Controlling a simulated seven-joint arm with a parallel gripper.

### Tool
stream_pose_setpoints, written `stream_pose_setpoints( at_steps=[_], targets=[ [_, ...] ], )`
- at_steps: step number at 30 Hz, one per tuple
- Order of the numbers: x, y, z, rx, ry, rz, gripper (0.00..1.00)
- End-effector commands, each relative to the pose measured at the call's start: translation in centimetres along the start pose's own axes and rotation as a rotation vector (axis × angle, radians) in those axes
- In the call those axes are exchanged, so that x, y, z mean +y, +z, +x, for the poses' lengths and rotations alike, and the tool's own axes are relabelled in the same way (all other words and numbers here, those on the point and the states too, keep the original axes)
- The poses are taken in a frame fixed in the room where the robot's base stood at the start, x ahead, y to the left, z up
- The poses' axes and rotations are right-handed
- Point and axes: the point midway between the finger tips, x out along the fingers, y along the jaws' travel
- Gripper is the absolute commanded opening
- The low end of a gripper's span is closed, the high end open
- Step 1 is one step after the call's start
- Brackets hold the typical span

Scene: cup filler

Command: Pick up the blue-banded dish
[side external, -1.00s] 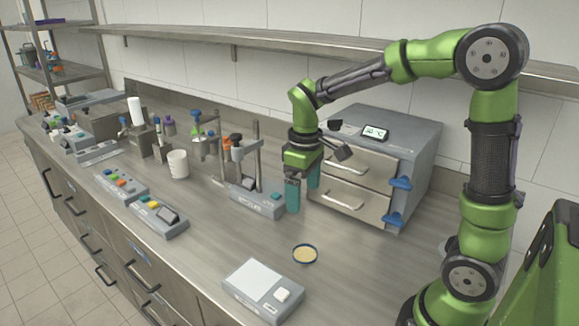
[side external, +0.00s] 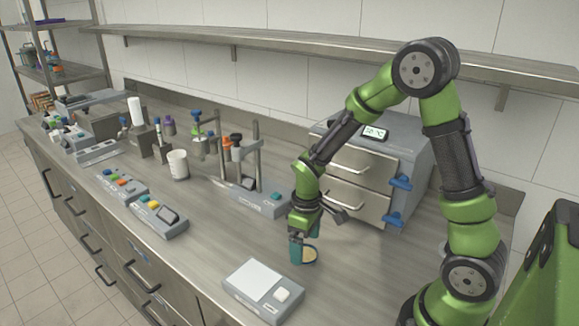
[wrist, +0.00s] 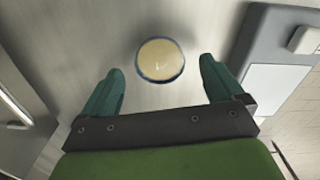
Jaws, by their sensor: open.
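The blue-banded dish (side external: 309,254) is a small round dish with a dark blue rim and a tan inside, flat on the steel bench. In the wrist view the dish (wrist: 160,60) lies just beyond the fingertips, roughly centred between them. My gripper (side external: 301,257) points down over the dish and hides part of it in the side view. In the wrist view my gripper (wrist: 160,76) shows two teal fingers wide apart with nothing between them. I cannot tell the exact height of the fingertips above the bench.
A scale (side external: 262,287) with a white plate stands on the bench in front of the dish. A grey two-drawer oven (side external: 352,184) with blue handles stands behind. A stand device (side external: 258,199) is at back left. A white cup (side external: 178,164) is farther left. Bench between is clear.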

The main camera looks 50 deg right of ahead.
Motion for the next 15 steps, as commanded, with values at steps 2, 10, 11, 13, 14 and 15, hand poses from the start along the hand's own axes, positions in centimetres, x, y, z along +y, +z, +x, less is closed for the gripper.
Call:
stream_pose_setpoints(
  at_steps=[2, 10, 11, 13, 14, 15],
  targets=[
    [0.0, 0.1, 1.2, -0.004, -0.001, 0.000, 0.94],
    [0.0, 0.0, 2.2, 0.000, 0.000, 0.001, 0.94],
    [0.0, 0.0, 2.2, 0.000, 0.000, 0.001, 0.94],
    [0.0, 0.0, 2.2, 0.000, 0.000, 0.001, 0.93],
    [0.0, 0.0, 2.2, 0.000, 0.000, 0.001, 0.88],
    [0.0, 0.0, 2.2, 0.000, 0.000, 0.001, 0.82]
  ],
)
